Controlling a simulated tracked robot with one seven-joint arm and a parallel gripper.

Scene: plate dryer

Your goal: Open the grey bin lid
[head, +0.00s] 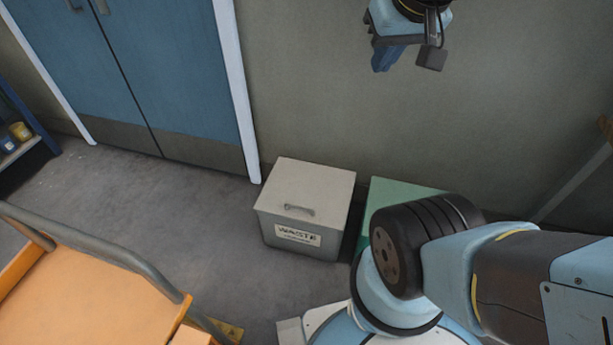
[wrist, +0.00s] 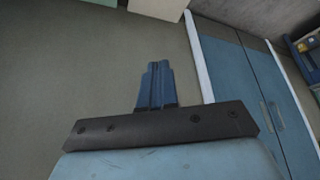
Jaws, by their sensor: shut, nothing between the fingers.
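The grey bin (head: 285,232) stands on the floor against the wall and carries a label reading WASTE. Its lid (head: 315,183) lies flat and closed on top, with a small bar handle (head: 299,210) near the front edge. My gripper (head: 382,66) is high up in front of the wall, above and to the right of the bin, well apart from it. In the wrist view its blue fingers (wrist: 157,84) are together with nothing between them. A light-coloured box edge (wrist: 160,8) shows at the top of the wrist view, probably the bin.
A green bin (head: 400,192) stands right of the grey one, partly hidden by my arm. An orange cart (head: 85,295) with a grey rail is at the lower left. Blue double doors (head: 145,70) are at the left. Floor between cart and grey bin is clear.

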